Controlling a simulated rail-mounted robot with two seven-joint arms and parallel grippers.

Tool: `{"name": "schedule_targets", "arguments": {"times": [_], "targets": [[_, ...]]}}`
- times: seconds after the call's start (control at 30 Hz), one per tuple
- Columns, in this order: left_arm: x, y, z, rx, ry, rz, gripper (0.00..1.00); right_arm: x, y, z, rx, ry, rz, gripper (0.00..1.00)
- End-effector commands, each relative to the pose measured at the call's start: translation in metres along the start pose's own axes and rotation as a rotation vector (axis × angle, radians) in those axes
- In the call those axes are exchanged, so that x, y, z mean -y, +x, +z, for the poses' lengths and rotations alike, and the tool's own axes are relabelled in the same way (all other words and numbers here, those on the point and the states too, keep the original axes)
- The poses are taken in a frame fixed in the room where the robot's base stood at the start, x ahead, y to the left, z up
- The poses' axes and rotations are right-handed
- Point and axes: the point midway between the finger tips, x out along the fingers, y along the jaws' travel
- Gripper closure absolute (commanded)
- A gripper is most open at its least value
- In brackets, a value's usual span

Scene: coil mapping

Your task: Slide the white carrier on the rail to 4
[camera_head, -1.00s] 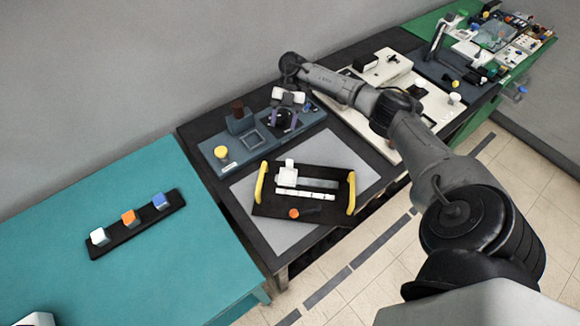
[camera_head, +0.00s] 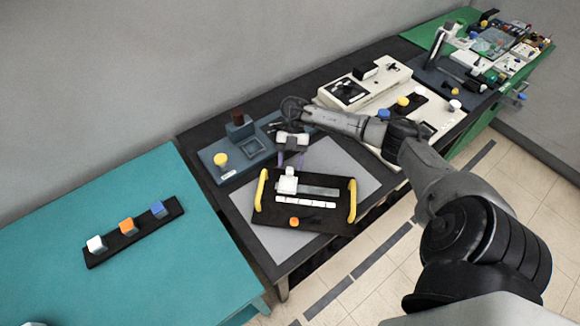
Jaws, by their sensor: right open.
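The white carrier (camera_head: 288,181) sits at the left end of the grey rail (camera_head: 320,190) on a black board (camera_head: 335,215) with yellow side handles. A white strip of marks (camera_head: 305,201) lies along the near side of the rail; its figures are too small to read. An orange knob (camera_head: 294,222) is at the board's near edge. My right gripper (camera_head: 291,160) points down just behind the carrier, open and empty, apart from it as far as I can tell. My left gripper is not in view.
A teal table (camera_head: 150,260) at left holds a black strip with white, orange and blue cubes. A cream device (camera_head: 345,94) stands at back right. The grey mat (camera_head: 355,165) around the board is clear.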

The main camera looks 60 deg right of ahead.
Motion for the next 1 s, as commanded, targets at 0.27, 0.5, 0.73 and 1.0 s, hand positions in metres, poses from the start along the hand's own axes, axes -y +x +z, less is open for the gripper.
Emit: {"name": "schedule_targets", "arguments": {"times": [0.27, 0.5, 0.73, 1.0], "targets": [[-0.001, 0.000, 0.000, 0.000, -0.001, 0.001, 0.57, 0.000, 0.016, 0.000, -0.001, -0.001, 0.001, 0.49], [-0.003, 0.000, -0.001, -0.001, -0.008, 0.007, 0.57, 0.000, 0.017, 0.000, 0.000, -0.001, 0.001, 0.49], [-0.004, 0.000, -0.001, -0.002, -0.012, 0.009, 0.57, 0.000, 0.017, 0.000, 0.000, -0.001, 0.001, 0.64], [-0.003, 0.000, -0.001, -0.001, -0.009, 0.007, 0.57, 0.000, 0.017, 0.000, 0.000, -0.001, 0.001, 0.90]]}}
